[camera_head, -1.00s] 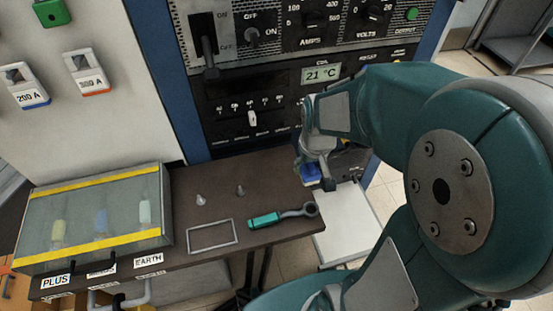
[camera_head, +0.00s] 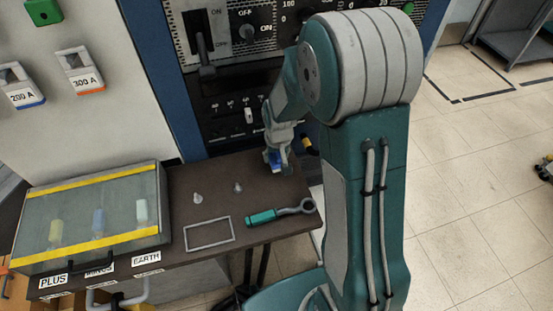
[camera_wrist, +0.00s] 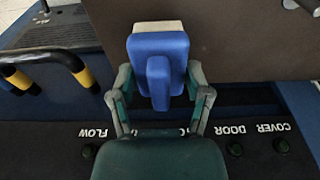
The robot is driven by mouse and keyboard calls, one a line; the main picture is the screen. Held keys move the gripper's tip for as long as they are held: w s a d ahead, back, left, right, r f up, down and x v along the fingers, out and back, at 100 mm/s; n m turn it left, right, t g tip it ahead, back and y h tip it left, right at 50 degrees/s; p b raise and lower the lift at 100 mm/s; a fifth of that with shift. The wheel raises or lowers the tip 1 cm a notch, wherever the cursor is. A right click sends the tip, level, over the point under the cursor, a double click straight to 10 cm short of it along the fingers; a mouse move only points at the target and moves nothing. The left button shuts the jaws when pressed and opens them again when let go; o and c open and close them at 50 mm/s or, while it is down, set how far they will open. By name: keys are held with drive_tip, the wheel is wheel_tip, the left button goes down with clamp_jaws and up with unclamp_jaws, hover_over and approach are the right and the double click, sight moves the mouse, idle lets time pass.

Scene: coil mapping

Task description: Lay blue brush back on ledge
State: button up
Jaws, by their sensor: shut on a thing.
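The blue brush (camera_wrist: 158,45), a blue block with a raised blue handle and a pale edge, is in my gripper (camera_wrist: 160,85). In the head view the brush (camera_head: 273,159) is a small blue patch under my gripper (camera_head: 278,150), over the back right part of the brown bench top (camera_head: 205,185). I cannot tell whether the brush touches the surface. No separate ledge is clearly marked; the brown surface (camera_wrist: 235,35) fills the upper right of the wrist view.
A teal-handled wrench (camera_head: 265,215), an empty grey frame (camera_head: 209,234) and two small pegs lie on the bench. A clear case (camera_head: 95,215) stands at left. The control panel (camera_head: 225,115) rises behind.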

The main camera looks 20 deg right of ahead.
sight(279, 157)
drive_tip(key=shift+s+f, duration=0.1)
drive_tip(key=shift+f, duration=0.9)
drive_tip(key=shift+f, duration=0.1)
drive_tip(key=o, duration=1.1)
drive_tip(key=r, duration=0.4)
drive_tip(key=s+r, duration=0.1)
drive_tip(key=r, duration=0.7)
drive_tip(key=shift+s+r, duration=0.1)
drive_tip(key=shift+s, duration=0.3)
drive_tip(key=s+r+t, duration=0.1)
drive_tip(key=s+r, duration=0.3)
drive_tip(key=s, duration=0.2)
drive_tip(key=s+r+t, duration=0.1)
drive_tip(key=s+r, duration=0.4)
drive_tip(key=s, duration=0.1)
drive_tip(key=s+r+t, duration=0.1)
drive_tip(key=s+r, duration=0.4)
drive_tip(key=s, duration=0.2)
drive_tip(key=shift+r+t, duration=0.25)
drive_tip(key=shift+t, duration=0.15)
